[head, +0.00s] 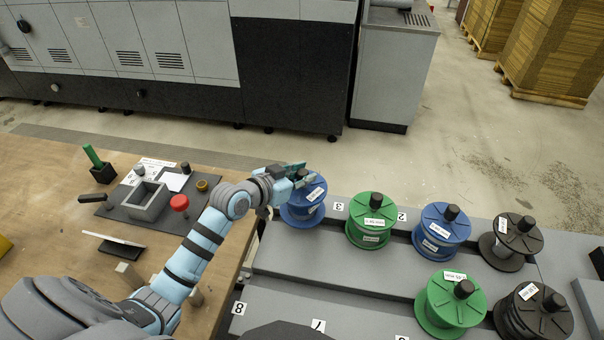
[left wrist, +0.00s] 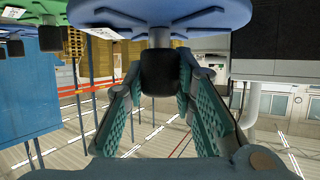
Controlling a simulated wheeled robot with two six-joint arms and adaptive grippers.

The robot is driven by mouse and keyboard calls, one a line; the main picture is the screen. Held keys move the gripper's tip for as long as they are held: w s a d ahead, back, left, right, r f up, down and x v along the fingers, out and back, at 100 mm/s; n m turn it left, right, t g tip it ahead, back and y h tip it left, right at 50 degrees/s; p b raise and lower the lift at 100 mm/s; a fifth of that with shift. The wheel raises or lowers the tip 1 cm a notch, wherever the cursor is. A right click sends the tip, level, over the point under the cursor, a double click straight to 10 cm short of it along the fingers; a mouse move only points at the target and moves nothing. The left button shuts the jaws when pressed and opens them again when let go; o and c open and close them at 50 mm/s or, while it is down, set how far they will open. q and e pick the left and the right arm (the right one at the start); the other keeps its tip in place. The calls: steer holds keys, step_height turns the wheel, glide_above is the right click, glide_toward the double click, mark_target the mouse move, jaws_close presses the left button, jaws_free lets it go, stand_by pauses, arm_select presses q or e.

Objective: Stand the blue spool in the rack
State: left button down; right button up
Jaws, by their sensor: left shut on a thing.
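A blue spool (head: 303,211) with a white label is at the far left end of the back row of the grey rack (head: 335,250). My left gripper (head: 300,179) is over its top and shut on its black knob. In the left wrist view the knob (left wrist: 158,70) sits between the two green-padded fingers, with the blue flange (left wrist: 160,12) beyond it. I cannot tell whether the spool's base touches the rack or hangs slightly above. A second blue spool (head: 441,230) stands further right in that row. My right gripper is not in view.
A green spool (head: 371,221) stands just right of the held one. Another green spool (head: 450,304) and black spools (head: 510,241) stand further right. The front-left of the rack is bare. A wooden table (head: 60,165) with a grey tool mat (head: 120,206) is at left.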

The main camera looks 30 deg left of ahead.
mark_target(302, 188)
arm_select(q)
steer(key=shift+r, duration=0.15)
steer(key=shift+f+b, duration=1.55)
steer(key=shift+f, duration=0.7)
stand_by(0.4)
steer(key=c, duration=1.2)
jaws_free()
steer(key=shift+c, duration=0.2)
steer(key=shift+s+f, duration=0.1)
steer(key=shift+f, duration=0.05)
steer(key=v, duration=1.2)
steer(key=shift+d, duration=0.1)
